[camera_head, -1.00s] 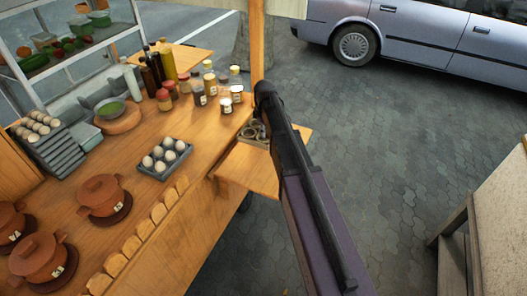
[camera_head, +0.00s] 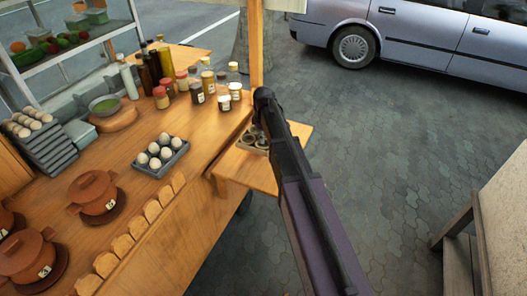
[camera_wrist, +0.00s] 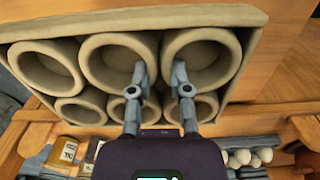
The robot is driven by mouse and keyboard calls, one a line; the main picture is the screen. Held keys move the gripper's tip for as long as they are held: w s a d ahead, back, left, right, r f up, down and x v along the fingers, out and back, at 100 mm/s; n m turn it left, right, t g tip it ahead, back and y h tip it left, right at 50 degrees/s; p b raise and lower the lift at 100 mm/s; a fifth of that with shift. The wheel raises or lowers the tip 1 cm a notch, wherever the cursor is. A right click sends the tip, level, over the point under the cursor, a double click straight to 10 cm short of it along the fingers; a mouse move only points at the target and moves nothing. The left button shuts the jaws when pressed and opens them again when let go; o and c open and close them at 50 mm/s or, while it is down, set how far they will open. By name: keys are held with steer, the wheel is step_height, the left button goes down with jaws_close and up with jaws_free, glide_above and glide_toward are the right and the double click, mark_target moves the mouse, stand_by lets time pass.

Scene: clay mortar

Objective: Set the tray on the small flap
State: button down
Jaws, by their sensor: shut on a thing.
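The tray (camera_wrist: 262,20) is pale clay-coloured with several round cups in rows, and it fills the upper part of the wrist view. My gripper (camera_wrist: 160,74) is shut on the tray, its two fingers around the wall between two neighbouring cups. In the head view the tray (camera_head: 244,144) shows partly behind my gripper (camera_head: 260,128), over the back left part of the small wooden flap (camera_head: 240,171). I cannot tell whether the tray touches the flap or is just above it.
The wooden counter (camera_head: 190,222) lies left of the flap, with an egg tray (camera_head: 180,158), jars (camera_head: 235,91) and lidded clay pots (camera_head: 96,192). A wooden post (camera_head: 256,45) stands behind my gripper. Paved ground is open to the right.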

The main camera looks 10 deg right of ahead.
steer(key=shift+f, duration=0.45)
steer(key=shift+f+b, duration=1.9)
steer(key=shift+b, duration=0.15)
steer(key=shift+f, duration=0.1)
steer(key=c, duration=0.6)
jaws_free()
steer(key=shift+r, duration=0.2)
step_height(320, 180, up, 12)
steer(key=p, duration=1.2)
